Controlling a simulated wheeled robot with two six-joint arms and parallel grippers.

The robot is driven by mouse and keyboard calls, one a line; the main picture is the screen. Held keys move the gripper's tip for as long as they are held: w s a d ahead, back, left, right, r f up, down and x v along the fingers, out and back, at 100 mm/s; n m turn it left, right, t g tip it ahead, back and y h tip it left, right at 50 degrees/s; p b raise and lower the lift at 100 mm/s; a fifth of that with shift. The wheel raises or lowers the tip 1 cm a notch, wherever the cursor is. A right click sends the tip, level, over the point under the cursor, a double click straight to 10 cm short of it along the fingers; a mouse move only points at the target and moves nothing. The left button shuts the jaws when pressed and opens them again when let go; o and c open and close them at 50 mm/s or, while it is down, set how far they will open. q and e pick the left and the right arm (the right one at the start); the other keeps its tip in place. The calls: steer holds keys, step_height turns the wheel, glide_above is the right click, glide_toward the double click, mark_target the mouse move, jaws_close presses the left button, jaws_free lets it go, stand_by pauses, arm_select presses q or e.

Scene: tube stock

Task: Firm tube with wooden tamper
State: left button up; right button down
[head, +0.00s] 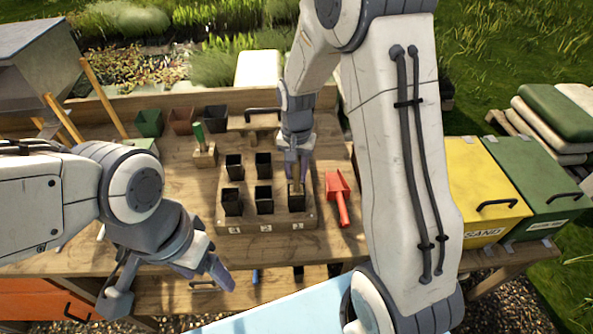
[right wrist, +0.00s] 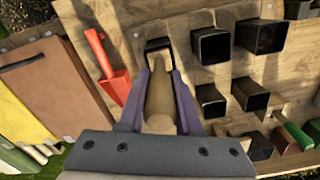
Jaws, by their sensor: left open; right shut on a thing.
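A wooden rack (head: 250,227) with labels 1, 2 and 3 along its front holds several square black tubes. My right gripper (head: 297,178) is shut on the wooden tamper (right wrist: 160,98) and points down over the front right tube (head: 297,204), by label 3. The tamper's lower end is at that tube's mouth, which also shows in the right wrist view (right wrist: 158,44); how deep it reaches I cannot tell. The back right of the rack is hidden behind my right gripper in the head view. My left gripper (head: 218,277) is open and empty, in front of the bench at left.
A red scoop (head: 340,198) lies just right of the rack. A green-handled tool stands in a wooden block (head: 205,157) behind left. Green, brown and black pots line the back. A yellow sand bin (head: 485,190) and green bin (head: 540,175) stand at right.

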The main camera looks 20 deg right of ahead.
steer(key=shift+f, duration=0.7)
stand_by(2.0)
steer(key=shift+r+p, duration=4.55)
steer(key=shift+r, duration=1.05)
